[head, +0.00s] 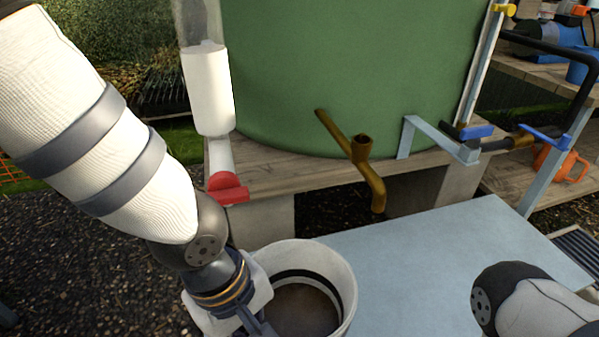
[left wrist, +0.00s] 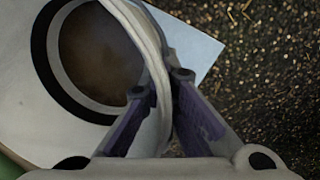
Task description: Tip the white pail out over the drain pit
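The white pail (head: 338,262) is at the bottom centre of the head view, upright or nearly so, with a dark band inside and brown contents. In the left wrist view the pail (left wrist: 155,50) fills the upper left. My left gripper (head: 262,330) is at its near left side. In the wrist view its fingers (left wrist: 162,88) lie on both sides of the pail's wall and appear closed on it. I cannot tell whether the pail rests on the pale blue slab. A dark slatted grate (head: 577,246) at the right edge may be the drain pit. My right gripper is out of view.
The pale blue slab (head: 420,245) lies right of the pail, mostly clear. My right arm shows at lower right.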

